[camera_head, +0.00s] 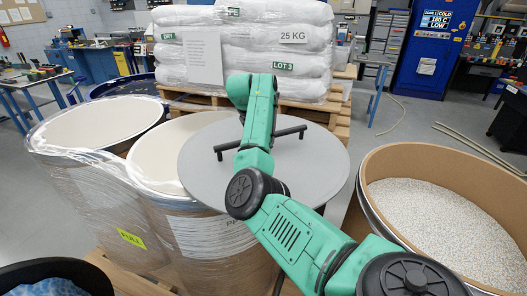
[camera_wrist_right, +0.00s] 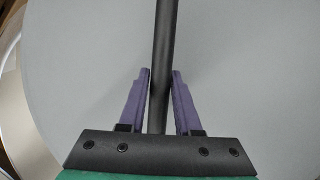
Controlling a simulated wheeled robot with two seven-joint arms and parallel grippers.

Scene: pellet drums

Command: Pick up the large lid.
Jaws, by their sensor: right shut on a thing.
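The large lid (camera_head: 310,165) is a grey disc with a dark bar handle (camera_head: 291,133) across its top. In the head view it is in the middle, overlapping the right part of a white-topped drum. My green right arm reaches over it and hides part of the lid and handle. In the right wrist view my right gripper (camera_wrist_right: 160,85) has its purple fingers on both sides of the dark handle bar (camera_wrist_right: 163,45), shut on it. The grey lid surface (camera_wrist_right: 240,75) fills the background there. I cannot tell whether the lid touches anything below. My left gripper is not in view.
Wrapped drums with pale tops (camera_head: 100,122) stand at the left, one with a yellow label (camera_head: 131,239). An open brown drum (camera_head: 400,160) with white pellets (camera_head: 440,222) stands at the right. Stacked white sacks (camera_head: 245,45) on pallets are behind the lid. Grey floor shows at the back right.

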